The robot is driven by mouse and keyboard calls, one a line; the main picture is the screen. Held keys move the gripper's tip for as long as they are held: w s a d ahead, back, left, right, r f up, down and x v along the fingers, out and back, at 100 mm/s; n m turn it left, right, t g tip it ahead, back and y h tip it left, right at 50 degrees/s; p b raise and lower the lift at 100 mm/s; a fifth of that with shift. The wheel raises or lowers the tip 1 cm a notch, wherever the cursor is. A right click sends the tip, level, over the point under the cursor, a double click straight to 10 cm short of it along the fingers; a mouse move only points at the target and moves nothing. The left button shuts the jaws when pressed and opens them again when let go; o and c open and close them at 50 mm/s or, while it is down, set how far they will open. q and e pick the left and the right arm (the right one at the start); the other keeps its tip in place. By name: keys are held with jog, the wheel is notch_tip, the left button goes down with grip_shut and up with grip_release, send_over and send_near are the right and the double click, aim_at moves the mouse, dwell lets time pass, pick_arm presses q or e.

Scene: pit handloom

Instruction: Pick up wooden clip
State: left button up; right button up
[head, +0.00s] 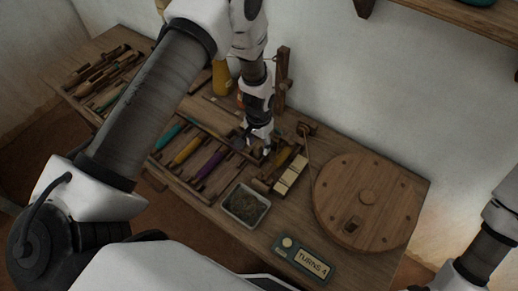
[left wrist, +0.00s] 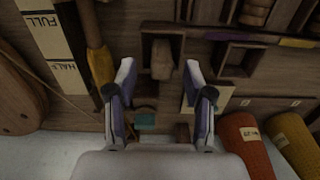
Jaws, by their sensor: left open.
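My left gripper (head: 262,150) points down over the middle of the wooden bench, at the right end of the rack of coloured shuttles. In the left wrist view the left gripper (left wrist: 160,75) is open, with its two fingers apart and nothing held between them. A small brown wooden piece (left wrist: 161,57), which looks like the wooden clip, lies in a shallow wooden holder between and just beyond the fingertips. In the head view the gripper hides this spot, so I cannot make the clip out there. My right gripper is out of view.
A striped FULL/HALF gauge (head: 290,175) and round wooden disc (head: 338,190) stand right of the gripper. A grey tray (head: 228,211) and TURNS 4 counter (head: 303,260) lie nearer. The rack (head: 178,180) is at left; orange and yellow spools (left wrist: 245,145) show in the wrist view.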

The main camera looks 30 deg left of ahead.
pick_arm(q)
jog(key=shift+s+a+f, duration=0.15)
jog(key=shift+f, duration=0.5)
jog(key=c, duration=0.9)
jog(key=shift+c, duration=0.2)
